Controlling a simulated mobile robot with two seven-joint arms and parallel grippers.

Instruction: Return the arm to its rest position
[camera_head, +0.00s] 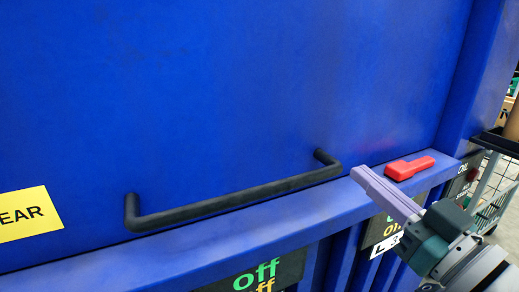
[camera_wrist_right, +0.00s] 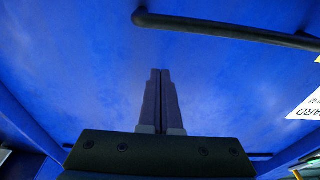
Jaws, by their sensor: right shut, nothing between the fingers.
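My right gripper (camera_head: 362,176) comes in from the lower right in the head view, its long pale fingers reaching to the ledge of the blue machine (camera_head: 220,90). The fingers are shut together with nothing between them. In the right wrist view the closed fingers (camera_wrist_right: 160,75) point at the blue panel (camera_wrist_right: 90,70). The gripper is right of the black handle bar (camera_head: 240,197) and left of a red lever (camera_head: 409,167). I cannot tell from these views whether it touches the ledge. My left gripper is not in view.
A yellow sign (camera_head: 28,214) is on the panel at the left. An "off" label (camera_head: 255,274) is below the ledge. A wire cage (camera_head: 490,195) and a dark shelf (camera_head: 500,140) stand at the right. The handle bar also shows in the wrist view (camera_wrist_right: 220,30).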

